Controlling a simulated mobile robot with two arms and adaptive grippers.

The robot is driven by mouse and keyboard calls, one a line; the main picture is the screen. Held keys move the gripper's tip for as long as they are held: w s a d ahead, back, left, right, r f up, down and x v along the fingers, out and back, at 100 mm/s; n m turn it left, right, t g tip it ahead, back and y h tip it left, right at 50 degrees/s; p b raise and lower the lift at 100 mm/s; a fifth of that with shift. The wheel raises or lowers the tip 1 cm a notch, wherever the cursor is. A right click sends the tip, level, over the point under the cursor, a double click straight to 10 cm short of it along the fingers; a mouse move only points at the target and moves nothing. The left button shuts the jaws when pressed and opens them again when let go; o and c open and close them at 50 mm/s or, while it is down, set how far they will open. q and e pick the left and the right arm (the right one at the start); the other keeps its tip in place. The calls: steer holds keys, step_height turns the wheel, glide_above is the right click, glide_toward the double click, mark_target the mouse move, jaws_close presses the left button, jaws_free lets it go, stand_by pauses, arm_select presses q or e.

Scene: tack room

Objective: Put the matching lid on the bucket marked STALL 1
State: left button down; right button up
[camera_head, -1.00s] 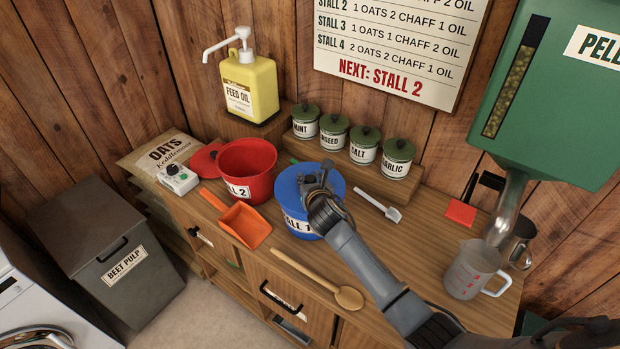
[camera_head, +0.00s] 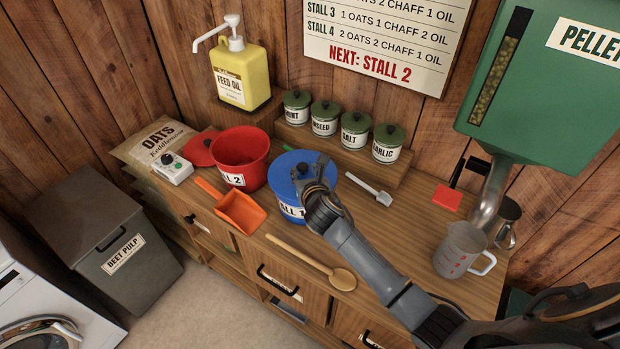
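The blue bucket marked STALL 1 (camera_head: 291,212) stands on the wooden counter, its label partly hidden by my gripper. A flat blue lid (camera_head: 284,172) lies over its top, with a dark knob near its middle; whether it is fully seated I cannot tell. My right gripper (camera_head: 312,168) is over the lid, at the knob. Its fingers overlap the knob in the head view, so I cannot tell whether they grip it. The red bucket (camera_head: 240,160), its label ending in "LL 2", stands open to the left. A red lid (camera_head: 199,150) is behind its left side. My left gripper is not in view.
An orange scoop (camera_head: 240,213) and a wooden spoon (camera_head: 310,262) lie in front of the buckets. A small white scoop (camera_head: 371,189) lies to the right. Lidded jars stand behind on a shelf (camera_head: 340,153). A measuring jug (camera_head: 461,250) stands far right.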

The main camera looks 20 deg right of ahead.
steer(key=shift+s+r, duration=0.35)
steer(key=shift+s, duration=0.3)
steer(key=shift+s+a, duration=0.1)
steer(key=shift+s, duration=0.2)
steer(key=v, duration=0.5)
steer(key=shift+w, duration=0.1)
